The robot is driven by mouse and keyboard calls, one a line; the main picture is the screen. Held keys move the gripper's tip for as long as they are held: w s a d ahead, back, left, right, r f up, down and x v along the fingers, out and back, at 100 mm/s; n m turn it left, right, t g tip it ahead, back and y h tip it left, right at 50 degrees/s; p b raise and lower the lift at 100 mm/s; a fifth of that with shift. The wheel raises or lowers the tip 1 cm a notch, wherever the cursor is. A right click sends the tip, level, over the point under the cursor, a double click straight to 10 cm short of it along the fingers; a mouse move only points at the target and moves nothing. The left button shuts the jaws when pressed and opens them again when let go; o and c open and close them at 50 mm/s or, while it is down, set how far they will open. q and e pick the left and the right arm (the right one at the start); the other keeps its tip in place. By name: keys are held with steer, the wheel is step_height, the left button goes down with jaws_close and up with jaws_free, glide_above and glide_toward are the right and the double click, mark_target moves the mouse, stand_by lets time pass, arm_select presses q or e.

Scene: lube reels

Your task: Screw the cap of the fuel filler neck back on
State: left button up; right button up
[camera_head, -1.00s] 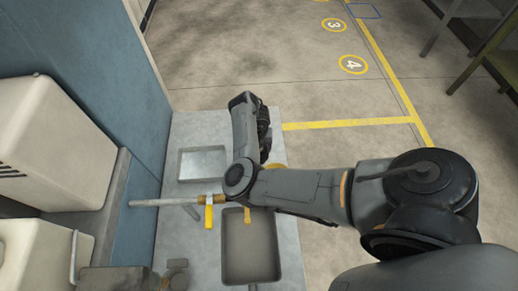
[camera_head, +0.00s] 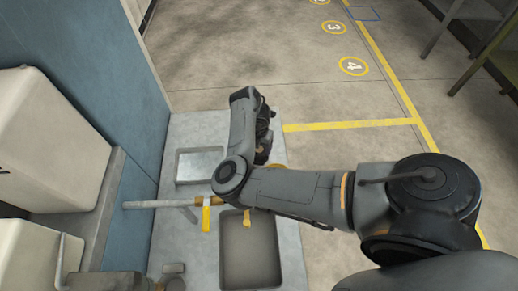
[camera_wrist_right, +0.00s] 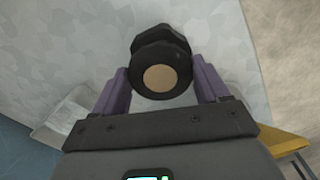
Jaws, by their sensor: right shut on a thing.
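In the right wrist view, a round black cap (camera_wrist_right: 160,80) with a tan disc at its centre sits between the two purple fingers of my right gripper (camera_wrist_right: 162,84). The gripper is shut on it. A wider, many-sided black part shows directly behind the cap; I cannot tell whether it is part of the cap or the filler neck. In the head view, my right arm reaches in from the right over a grey metal bench top (camera_head: 185,130). Its bent links hide the fingers, the cap and any filler neck there.
A shallow tray (camera_head: 199,151) and a deeper basin (camera_head: 228,246) are set in the bench. A horizontal pipe (camera_head: 150,204) with a yellow handle (camera_head: 206,218) runs near my arm's elbow. Cream tanks (camera_head: 45,140) and a blue panel (camera_head: 115,110) stand left. Floor beyond is open.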

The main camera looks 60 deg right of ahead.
steer(key=shift+f+m+b, duration=0.1)
steer(key=shift+m+b, duration=0.4)
steer(key=shift+m, duration=0.7)
steer(key=shift+m+b, duration=0.45)
steer(key=shift+m, duration=0.05)
steer(key=shift+m+b, duration=0.3)
steer(key=shift+m, duration=0.5)
